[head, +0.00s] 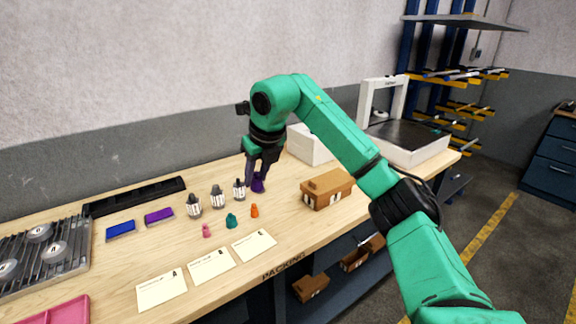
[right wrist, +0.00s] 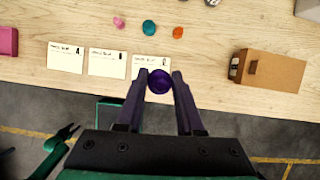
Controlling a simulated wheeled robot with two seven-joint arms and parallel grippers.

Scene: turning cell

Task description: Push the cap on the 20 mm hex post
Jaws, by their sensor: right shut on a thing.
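My right gripper (head: 257,177) is shut on a purple cap (head: 258,186), held beside the rightmost grey post at the back of the bench. In the right wrist view the cap (right wrist: 160,82) sits between the fingertips, above the front edge of the bench in the picture. Three grey posts with white labels, a left one (head: 194,207), a middle one (head: 217,198) and a right one (head: 239,190), stand upright in a row. Their label text is too small to read. A dark pincer-like part, possibly my left gripper (right wrist: 66,134), shows at lower left in the right wrist view.
A pink cap (head: 206,231), a teal cap (head: 231,221) and an orange cap (head: 254,211) stand before the posts. Cards (head: 209,266) lie in front. A cardboard box (head: 327,190) stands right of the gripper. Blue (head: 120,230) and purple (head: 158,216) blocks lie left.

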